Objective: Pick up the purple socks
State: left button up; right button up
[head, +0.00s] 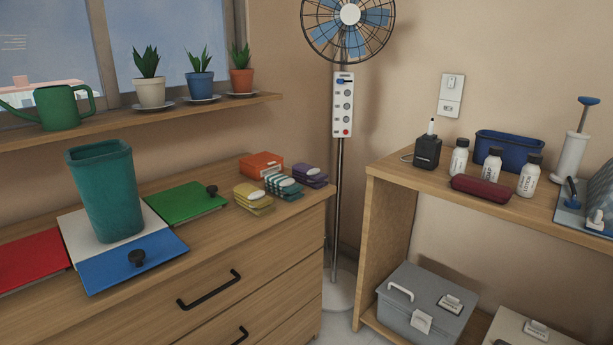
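The purple socks (310,176) lie as a small folded stack at the right back end of the wooden dresser top. They sit right beside a teal-and-white striped stack (283,186), close to the dresser's right edge. Neither of my grippers shows in the head view, so their state cannot be seen.
An orange stack (261,165) and a yellow stack (254,197) lie close by. A green bin (105,191) and flat red, blue and green panels stand left on the dresser (215,255). A fan (342,130) stands behind its right end; a shelf (390,190) is right.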

aim_at(309, 175)
jog(key=i+l+u, duration=0.15)
jog(key=i+l, duration=0.2)
jog(key=i+l+u, duration=0.2)
jog(key=l, duration=0.3)
jog(key=i, duration=0.1)
